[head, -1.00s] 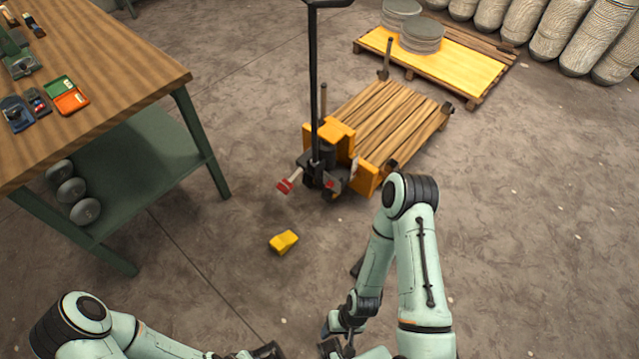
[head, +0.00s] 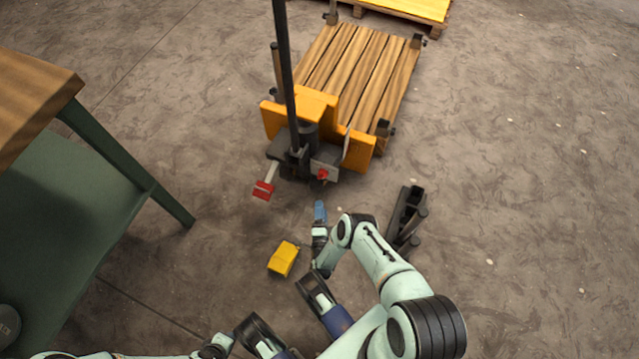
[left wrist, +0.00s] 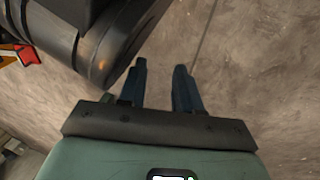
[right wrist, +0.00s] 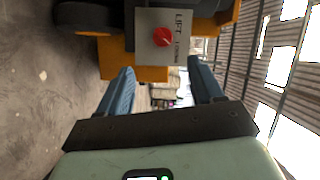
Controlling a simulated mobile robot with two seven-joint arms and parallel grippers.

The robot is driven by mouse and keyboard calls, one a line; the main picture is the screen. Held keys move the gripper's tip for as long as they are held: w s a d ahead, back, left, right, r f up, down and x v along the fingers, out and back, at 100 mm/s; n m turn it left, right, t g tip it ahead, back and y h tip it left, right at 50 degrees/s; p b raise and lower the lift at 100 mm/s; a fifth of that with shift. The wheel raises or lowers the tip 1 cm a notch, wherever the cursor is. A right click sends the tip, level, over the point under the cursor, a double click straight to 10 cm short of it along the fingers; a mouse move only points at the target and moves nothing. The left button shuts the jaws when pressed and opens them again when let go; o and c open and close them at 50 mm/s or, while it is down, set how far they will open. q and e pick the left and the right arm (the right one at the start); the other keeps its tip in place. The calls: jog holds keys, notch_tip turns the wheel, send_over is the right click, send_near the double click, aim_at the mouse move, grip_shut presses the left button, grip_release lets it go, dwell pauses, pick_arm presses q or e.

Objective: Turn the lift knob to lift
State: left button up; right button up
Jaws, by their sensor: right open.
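The lift knob (head: 322,174) is a red knob on a grey plate at the near side of the orange lift truck (head: 357,149). In the right wrist view the red knob (right wrist: 163,37) sits on its plate (right wrist: 150,18), beside printing that reads LIFT. My right gripper (head: 320,211) is near the truck, short of the knob. Its blue fingers (right wrist: 161,88) are apart and empty, with the knob beyond them, between their lines. My left gripper (left wrist: 163,82) has its fingers apart with nothing between them; its fingertips are not clear in the head view.
A yellow block (head: 283,259) lies on the floor left of my right gripper. A red pedal (head: 263,190) sticks out left of the knob. The truck's tall dark handle (head: 283,60) rises beside it. A workbench (head: 35,90) stands at left.

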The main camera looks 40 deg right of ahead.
aim_at(322, 175)
pick_arm(q)
jog(key=s+a+f+g+b, duration=0.1)
jog(key=s+f+g+b, duration=0.2)
jog(key=s+f, duration=0.3)
jog(key=s+b, duration=0.1)
jog(key=s, duration=0.2)
jog(key=shift+s+a+n+b, duration=0.15)
jog(key=shift+s+n+b, duration=0.05)
jog(key=shift+n+b, duration=0.1)
pick_arm(e)
jog(key=x, duration=1.3)
jog(key=shift+d+r, duration=0.2)
jog(key=shift+r, duration=0.05)
pick_arm(q)
jog(key=shift+w+r, duration=0.1)
pick_arm(e)
jog(key=c, duration=1.1)
